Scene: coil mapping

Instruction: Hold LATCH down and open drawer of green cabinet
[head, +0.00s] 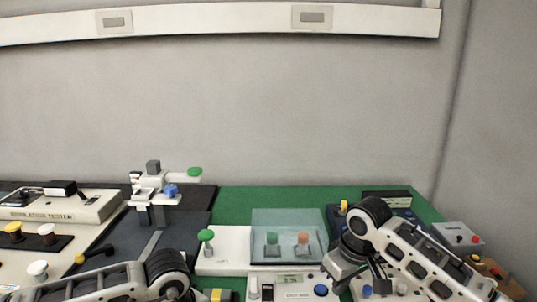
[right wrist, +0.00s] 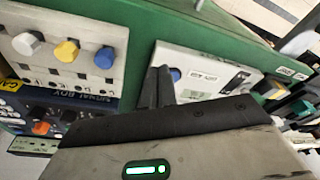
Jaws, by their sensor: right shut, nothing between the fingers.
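My right gripper (head: 341,284) is shut and empty, low over the panels at the bottom of the head view. In the right wrist view its dark fingers (right wrist: 158,88) are together, overlapping the edge of a blue knob (right wrist: 175,74); touch cannot be told. That knob sits on a white panel (right wrist: 190,57) with small labels too blurred to read surely. The head view shows a blue knob (head: 321,290) just left of the gripper. No latch or cabinet drawer can be picked out with certainty. My left arm enters at bottom left; its gripper is out of frame.
A clear box (head: 290,222) with a green and an orange piece inside stands left of my right arm. A white plate with a green knob (head: 206,235) is beside it. A row of white, yellow and blue knobs (right wrist: 67,52) lies left in the wrist view. Green mat (head: 300,198) is bare behind.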

